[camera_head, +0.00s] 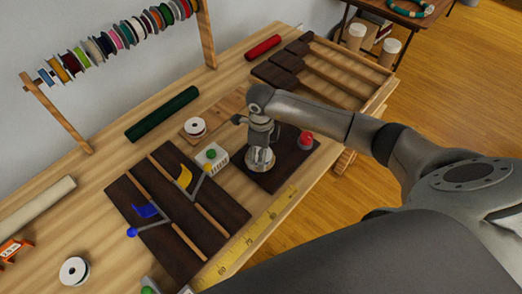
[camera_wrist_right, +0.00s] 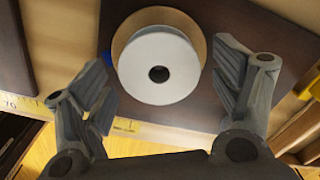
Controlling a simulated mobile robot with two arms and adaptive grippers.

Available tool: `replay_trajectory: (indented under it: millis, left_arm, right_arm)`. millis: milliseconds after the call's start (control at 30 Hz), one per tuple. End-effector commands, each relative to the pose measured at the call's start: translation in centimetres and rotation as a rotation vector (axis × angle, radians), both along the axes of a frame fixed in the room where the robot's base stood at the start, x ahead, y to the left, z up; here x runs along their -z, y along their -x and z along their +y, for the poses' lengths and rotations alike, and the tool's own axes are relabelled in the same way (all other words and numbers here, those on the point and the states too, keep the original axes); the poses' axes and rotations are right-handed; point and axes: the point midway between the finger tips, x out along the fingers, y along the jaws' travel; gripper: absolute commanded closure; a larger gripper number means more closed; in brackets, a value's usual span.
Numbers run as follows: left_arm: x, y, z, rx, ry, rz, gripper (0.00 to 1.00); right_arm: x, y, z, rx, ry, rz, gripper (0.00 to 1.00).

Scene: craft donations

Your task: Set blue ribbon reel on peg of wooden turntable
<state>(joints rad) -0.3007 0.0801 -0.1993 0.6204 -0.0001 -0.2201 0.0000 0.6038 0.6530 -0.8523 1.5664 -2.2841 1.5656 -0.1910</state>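A reel with a white flange and dark centre hole (camera_wrist_right: 158,66) lies over a round tan wooden disc (camera_wrist_right: 190,22), which looks like the turntable. Its ribbon colour is hidden from above. In the head view the white reel (camera_head: 260,160) shows under my right gripper (camera_head: 262,140), on a dark board. In the wrist view my right gripper (camera_wrist_right: 168,90) is open, its fingers spread on either side of the reel with gaps. The disc's peg cannot be made out.
A rack (camera_head: 110,40) holds several coloured reels at the back. A white reel (camera_head: 195,127) and another reel (camera_head: 74,270) lie on the table. A red knob (camera_head: 306,140) stands right of my gripper. A yellow measuring tape (camera_head: 245,240) runs along the front edge.

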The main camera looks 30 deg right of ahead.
Motion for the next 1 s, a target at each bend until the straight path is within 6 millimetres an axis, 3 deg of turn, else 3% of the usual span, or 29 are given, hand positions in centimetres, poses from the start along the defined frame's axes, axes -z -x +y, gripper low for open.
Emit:
replay_trajectory:
  millis: [300, 433, 800, 1000]
  left_arm:
    - [0.0, -0.1, 0.3, 0.001, -0.003, -0.003, 0.6]
    - [0.0, -0.1, 0.2, 0.001, -0.002, -0.001, 0.6]
    - [0.0, 0.0, 0.0, 0.001, 0.0, 0.0, 0.6]
    - [0.0, 0.0, 0.0, 0.001, 0.0, 0.0, 0.6]
  right_arm:
    - [-0.1, 0.0, 0.0, 0.0, 0.0, 0.0, 0.13]
    - [-1.1, -0.1, 0.0, 0.0, 0.0, -0.001, 0.13]
    - [-8.5, -0.1, 0.0, -0.001, 0.0, -0.005, 0.13]
    - [-11.3, -0.1, 0.0, 0.0, 0.0, -0.001, 0.13]
